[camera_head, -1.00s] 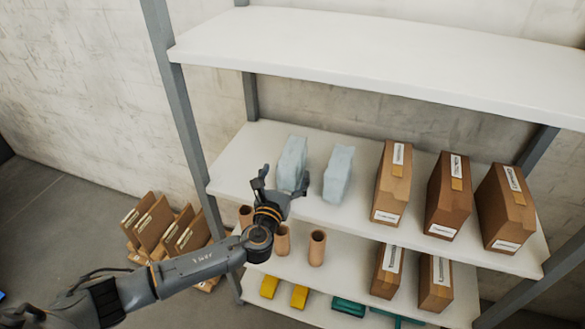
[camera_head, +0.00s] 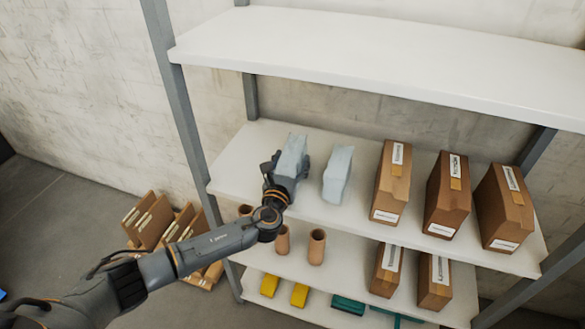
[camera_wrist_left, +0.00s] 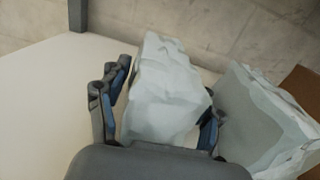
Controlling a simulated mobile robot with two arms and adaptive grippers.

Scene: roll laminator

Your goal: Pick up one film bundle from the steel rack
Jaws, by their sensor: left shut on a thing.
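Two pale blue film bundles stand on the middle shelf of the steel rack (camera_head: 360,75). My left gripper (camera_head: 286,172) is around the left film bundle (camera_head: 292,152) and shut on it, with one finger on each side. In the left wrist view this bundle (camera_wrist_left: 163,90) stands between the fingers (camera_wrist_left: 160,110). The bundle appears still at shelf level; its base is hidden by the gripper. The other film bundle (camera_head: 338,174) stands just to the right, apart from the gripper, and also shows in the left wrist view (camera_wrist_left: 265,125). My right gripper is not in view.
Several brown boxes (camera_head: 391,182) stand to the right on the same shelf. Cardboard tubes (camera_head: 316,246), yellow items (camera_head: 299,295) and more boxes are on the lower shelves. The upper shelf is empty. Cardboard holders (camera_head: 150,220) stand on the floor left of the rack.

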